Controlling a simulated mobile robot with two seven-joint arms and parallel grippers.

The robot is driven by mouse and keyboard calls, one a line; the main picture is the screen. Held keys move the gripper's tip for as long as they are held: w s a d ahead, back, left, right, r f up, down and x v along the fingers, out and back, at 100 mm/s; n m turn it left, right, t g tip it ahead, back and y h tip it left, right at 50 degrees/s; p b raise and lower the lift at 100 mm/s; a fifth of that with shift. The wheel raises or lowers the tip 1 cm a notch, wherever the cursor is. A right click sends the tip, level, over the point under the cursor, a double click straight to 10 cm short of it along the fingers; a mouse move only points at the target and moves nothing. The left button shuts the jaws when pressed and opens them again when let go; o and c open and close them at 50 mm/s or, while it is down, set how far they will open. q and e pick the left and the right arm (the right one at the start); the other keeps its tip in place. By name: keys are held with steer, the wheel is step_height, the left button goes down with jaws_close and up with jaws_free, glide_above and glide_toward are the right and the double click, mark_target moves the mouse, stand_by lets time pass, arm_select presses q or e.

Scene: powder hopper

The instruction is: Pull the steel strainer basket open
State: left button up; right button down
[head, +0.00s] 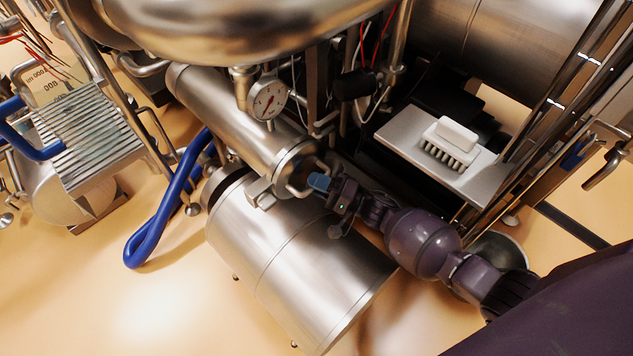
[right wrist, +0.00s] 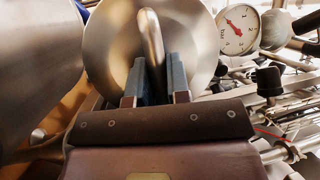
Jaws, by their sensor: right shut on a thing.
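The steel strainer basket (head: 296,164) shows as a round end face at the near end of a horizontal steel cylinder (head: 225,115), with a bent-rod handle (head: 297,190) on it. In the right wrist view the round face (right wrist: 105,45) and the handle (right wrist: 151,38) are straight ahead. My right gripper (head: 319,182) is shut on the handle, its blue fingers (right wrist: 158,78) on either side of the rod. The face looks close to the cylinder's end; the basket's body is hidden. My left gripper is not in view.
A pressure gauge (head: 268,99) stands on the cylinder. A large steel drum (head: 290,260) lies just below my right gripper. A white brush (head: 450,143) sits on a grey shelf (head: 400,135) to the right. A blue hose (head: 150,238) loops at left. Open floor lies at lower left.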

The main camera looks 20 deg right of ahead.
steer(key=shift+s+d, duration=0.1)
steer(key=shift+s, duration=0.1)
arm_select(q)
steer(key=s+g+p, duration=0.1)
steer(key=p, duration=0.4)
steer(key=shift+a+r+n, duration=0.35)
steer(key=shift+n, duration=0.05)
arm_select(e)
steer(key=s+d, duration=0.3)
steer(key=s, duration=0.5)
steer(key=s+d, duration=0.3)
steer(key=s, duration=0.6)
steer(key=s+d, duration=0.3)
steer(key=s, duration=0.6)
steer(key=shift+s+d, duration=0.15)
steer(key=shift+d, duration=0.1)
steer(key=shift+s, duration=0.1)
steer(key=c, duration=1.2)
jaws_free()
steer(key=shift+s+d, duration=0.1)
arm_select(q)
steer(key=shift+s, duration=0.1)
arm_select(e)
steer(key=shift+o, duration=0.5)
